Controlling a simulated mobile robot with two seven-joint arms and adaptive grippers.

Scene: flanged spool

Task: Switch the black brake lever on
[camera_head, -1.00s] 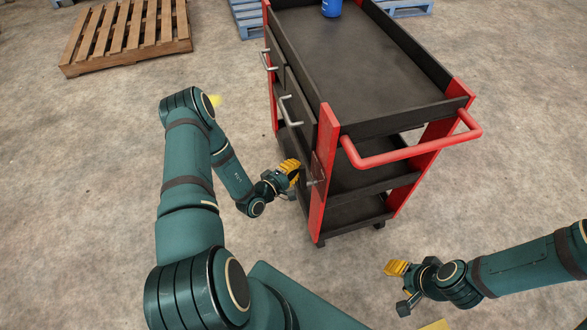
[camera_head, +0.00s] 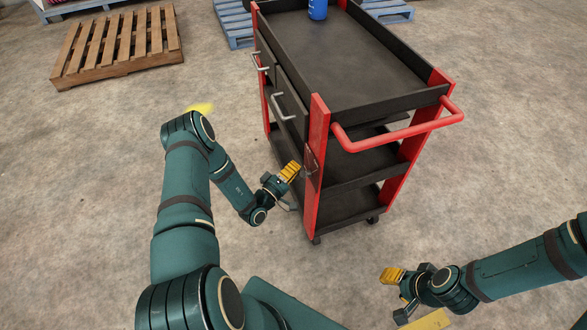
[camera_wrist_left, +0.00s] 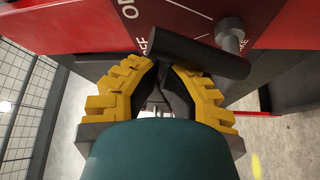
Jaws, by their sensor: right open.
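The black brake lever (camera_wrist_left: 200,52) lies almost level across the left wrist view, its grey pivot (camera_wrist_left: 230,36) at its upper right. It sits on a dark red panel (camera_wrist_left: 185,18). Its free left end is by the letters OFF; ON is further up left. The yellow fingers of my left gripper (camera_wrist_left: 164,68) point at the lever, with a narrow gap between their tips. The lever overlaps the right fingertip; I cannot tell whether they touch or grip it. In the head view my left gripper (camera_head: 292,172) is beside the cart's near post. My right gripper (camera_head: 394,290) is open and empty.
The black cart (camera_head: 355,60) has red posts, a red push handle (camera_head: 400,132), drawer handles and lower shelves. A blue can (camera_head: 318,9) stands on top. A wooden pallet (camera_head: 118,45) lies at the back left. The floor around my right gripper is mostly clear.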

